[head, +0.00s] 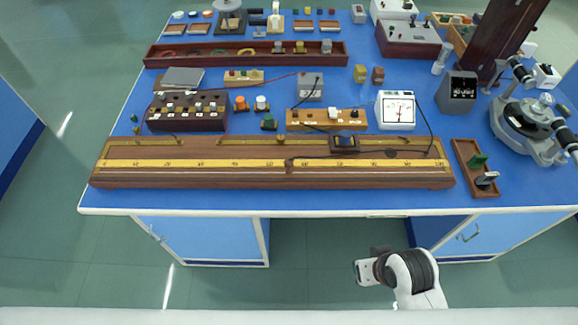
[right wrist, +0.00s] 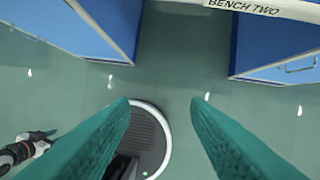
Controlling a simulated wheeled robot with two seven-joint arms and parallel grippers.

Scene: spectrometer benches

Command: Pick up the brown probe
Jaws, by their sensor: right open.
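A long wooden meter bridge (head: 272,178) with brass strips lies along the front of the blue bench. A small brown piece (head: 289,166) stands on its scale near the middle; it may be the brown probe, but it is too small to tell. My right gripper (head: 365,272) is in front of the bench, below its front edge and apart from everything on it. In the right wrist view my right gripper (right wrist: 163,103) is open and empty, its teal fingers above the floor. Part of what seems my left arm shows at that view's left edge; its jaws are unclear.
A wooden tray (head: 463,158) with a green and a grey-black piece lies right of the bridge. A white meter (head: 397,111), a dark plug box (head: 187,118) and a spectrometer (head: 530,125) stand behind. Cabinets (head: 201,240) flank open floor below the bench edge (head: 330,212).

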